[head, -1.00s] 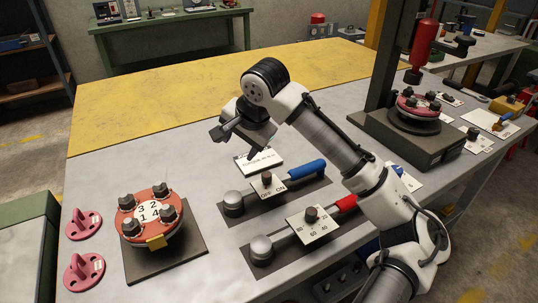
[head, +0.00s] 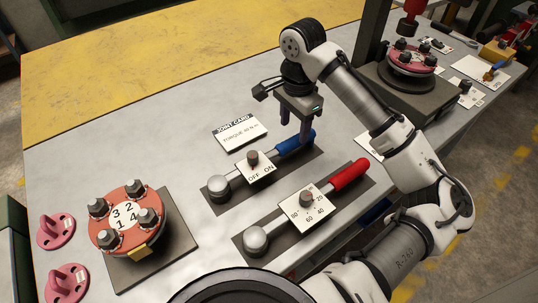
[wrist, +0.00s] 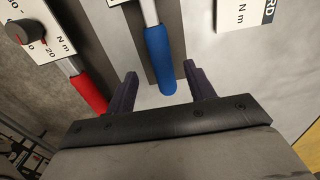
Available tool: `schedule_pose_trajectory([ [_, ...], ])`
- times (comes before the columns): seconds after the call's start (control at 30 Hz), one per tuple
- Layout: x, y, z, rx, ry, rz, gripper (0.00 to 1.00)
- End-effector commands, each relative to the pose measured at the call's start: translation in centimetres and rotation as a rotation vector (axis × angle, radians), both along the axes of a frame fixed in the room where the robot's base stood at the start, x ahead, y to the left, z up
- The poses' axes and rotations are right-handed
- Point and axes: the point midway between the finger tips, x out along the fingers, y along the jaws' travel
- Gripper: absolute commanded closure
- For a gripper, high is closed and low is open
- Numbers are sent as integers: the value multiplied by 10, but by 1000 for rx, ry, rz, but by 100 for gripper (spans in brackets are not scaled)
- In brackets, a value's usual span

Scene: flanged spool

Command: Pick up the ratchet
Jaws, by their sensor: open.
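The ratchet, a tool with a blue handle (head: 288,149), a grey round head and an OFF/ON card, lies on a dark mat. Its blue handle also shows in the wrist view (wrist: 160,52). My gripper (head: 295,132) is open above the handle's end, pointing down. In the wrist view, the two dark fingers of my gripper (wrist: 160,72) stand on either side of the blue handle's end. I cannot tell how far the fingers are above the handle. Nothing is held.
A red-handled wrench (head: 349,175) with a number dial lies parallel on a mat; in the wrist view its red handle (wrist: 88,94) is near the left finger. A joint card (head: 239,132) lies behind. A red flanged spool (head: 127,190) with bolts stands at left. A press (head: 408,85) stands at right.

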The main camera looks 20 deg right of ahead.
Motion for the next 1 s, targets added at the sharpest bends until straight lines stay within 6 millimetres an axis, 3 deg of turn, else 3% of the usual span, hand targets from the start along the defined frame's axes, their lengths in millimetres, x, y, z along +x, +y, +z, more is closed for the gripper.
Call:
schedule_pose_trajectory([
  [0.27, -1, 3, -19, -2, -1, 0, 46],
  [0.53, -3, 8, -56, 0, 0, -1, 46],
  [0.83, -3, 9, -62, 0, -2, 1, 46],
  [1.0, -3, 8, -62, 0, -2, 1, 68],
])
